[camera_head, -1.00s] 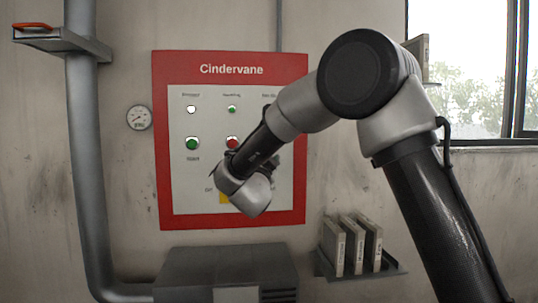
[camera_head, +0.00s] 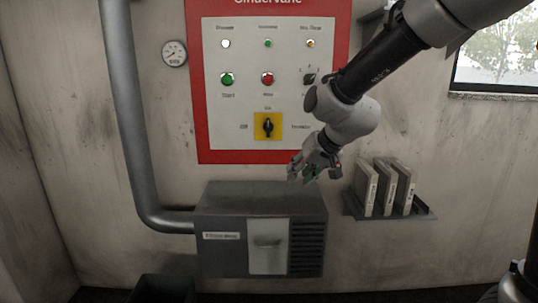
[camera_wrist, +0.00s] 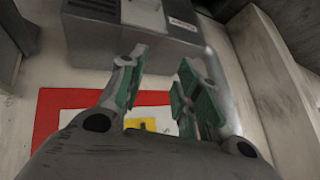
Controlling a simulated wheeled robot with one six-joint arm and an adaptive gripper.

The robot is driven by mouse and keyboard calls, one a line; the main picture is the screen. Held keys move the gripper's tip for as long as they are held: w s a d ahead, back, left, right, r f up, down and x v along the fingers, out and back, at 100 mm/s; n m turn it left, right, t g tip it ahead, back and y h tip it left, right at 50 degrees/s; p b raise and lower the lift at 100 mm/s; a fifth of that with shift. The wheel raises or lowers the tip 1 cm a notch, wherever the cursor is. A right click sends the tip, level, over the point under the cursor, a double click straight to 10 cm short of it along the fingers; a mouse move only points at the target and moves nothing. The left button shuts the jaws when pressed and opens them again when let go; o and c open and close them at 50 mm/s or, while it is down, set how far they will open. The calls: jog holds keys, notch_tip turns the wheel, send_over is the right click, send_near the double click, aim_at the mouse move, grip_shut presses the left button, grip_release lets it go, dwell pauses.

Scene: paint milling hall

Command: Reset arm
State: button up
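My gripper (camera_head: 309,172) is in front of the wall, just above the right part of the grey box and below the red-framed panel (camera_head: 199,100) in the head view. In the wrist view my gripper (camera_wrist: 160,85) has its two green-padded fingers apart, with nothing between them. The panel carries a green button (camera_head: 227,79), a red button (camera_head: 267,79), a small black selector (camera_head: 310,79) and a black rotary switch on a yellow plate (camera_head: 267,126). My arm comes in from the upper right and covers the panel's right edge.
A grey metal box (camera_head: 220,262) with a light front plate juts from the wall below the panel. A shelf (camera_head: 418,213) with several upright binders (camera_head: 385,187) is right of my gripper. A pipe (camera_head: 128,110) and a gauge (camera_head: 174,53) are on the left.

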jog(key=s+d+r+g+h, duration=0.1)
jog(key=s+d+r+h, duration=0.1)
jog(key=s+d, duration=1.1)
jog(key=s+d+r+m+g+h, duration=0.1)
jog(key=s+d+r+h, duration=0.1)
jog(key=s+d, duration=1.1)
jog(key=shift+s+d+r+m+h, duration=0.3)
jog(key=shift+s+d+r, duration=0.1)
jog(key=shift+d, duration=0.35)
